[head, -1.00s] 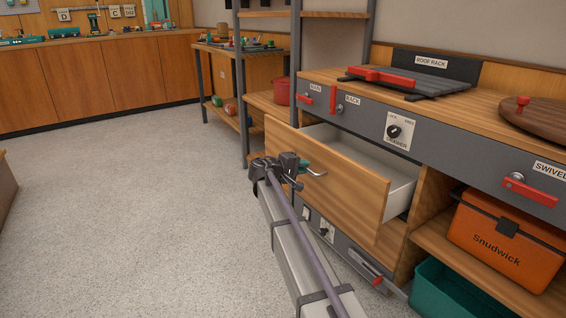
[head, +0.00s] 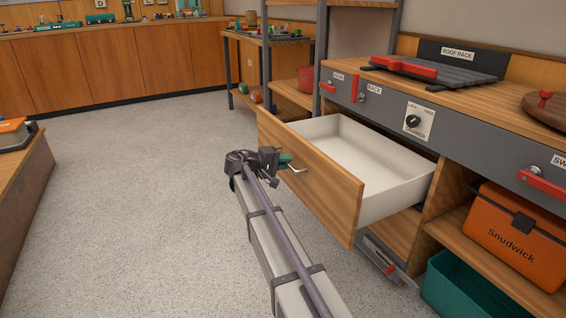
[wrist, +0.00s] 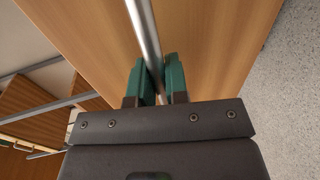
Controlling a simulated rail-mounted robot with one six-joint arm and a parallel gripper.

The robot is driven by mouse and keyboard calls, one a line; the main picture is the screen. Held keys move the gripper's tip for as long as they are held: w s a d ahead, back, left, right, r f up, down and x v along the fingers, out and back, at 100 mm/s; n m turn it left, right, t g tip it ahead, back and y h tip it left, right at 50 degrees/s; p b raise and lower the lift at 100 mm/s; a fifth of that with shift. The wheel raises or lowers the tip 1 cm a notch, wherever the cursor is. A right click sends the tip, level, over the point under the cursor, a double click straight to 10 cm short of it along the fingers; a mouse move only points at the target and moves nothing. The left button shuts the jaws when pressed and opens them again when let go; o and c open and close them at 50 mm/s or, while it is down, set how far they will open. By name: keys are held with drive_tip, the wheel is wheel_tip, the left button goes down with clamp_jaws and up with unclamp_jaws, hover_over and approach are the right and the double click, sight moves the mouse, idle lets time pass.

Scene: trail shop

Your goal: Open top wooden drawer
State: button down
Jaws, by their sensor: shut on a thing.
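The top wooden drawer (head: 318,188) stands well out from the grey-faced bench in the head view. Its white inside (head: 365,165) shows and looks empty. A silver bar handle (head: 295,168) is on its wooden front. My gripper (head: 284,160) is at this handle. In the wrist view, the green fingertips of my gripper (wrist: 159,82) are on either side of the handle bar (wrist: 146,40), shut on it. The wooden drawer front (wrist: 210,45) fills much of the wrist view behind the bar.
A dial labelled "drawer" (head: 414,121) is on the bench face above the drawer. An orange Snudwick box (head: 512,235) and a green bin (head: 465,285) sit at the lower right. A low wooden unit (head: 25,180) stands at the left. The floor (head: 130,190) between is clear.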

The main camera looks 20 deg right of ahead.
drive_tip(key=c, duration=1.1)
unclamp_jaws()
drive_tip(key=shift+c, duration=0.2)
drive_tip(key=p+v, duration=0.2)
drive_tip(key=v, duration=0.8)
drive_tip(key=shift+a, duration=0.35)
